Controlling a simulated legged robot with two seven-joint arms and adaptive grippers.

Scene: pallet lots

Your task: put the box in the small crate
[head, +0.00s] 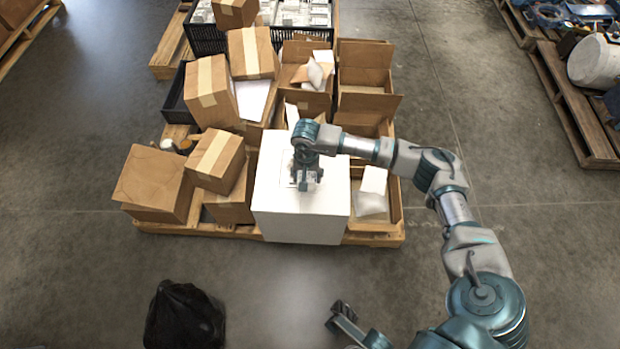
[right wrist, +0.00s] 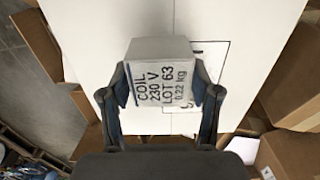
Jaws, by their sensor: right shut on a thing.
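The box is a small grey carton (right wrist: 165,75) printed "COIL 230 V LOT 63 0.22 kg". My right gripper (right wrist: 160,90) is shut on it, one finger on each side. In the head view my right gripper (head: 306,182) is over the top of a large white block (head: 325,212); whether the box touches that top I cannot tell. A black crate (head: 172,108) stands at the pallet's left, partly hidden by cartons; I cannot tell if it is the small crate. My left gripper (head: 343,312) shows partly at the bottom, its jaws unclear.
Brown cartons (head: 155,180) crowd the pallet's left. Open cartons (head: 365,75) stand behind the white block, and another black crate (head: 207,40) is at the back. A black bag (head: 185,315) lies on the floor in front.

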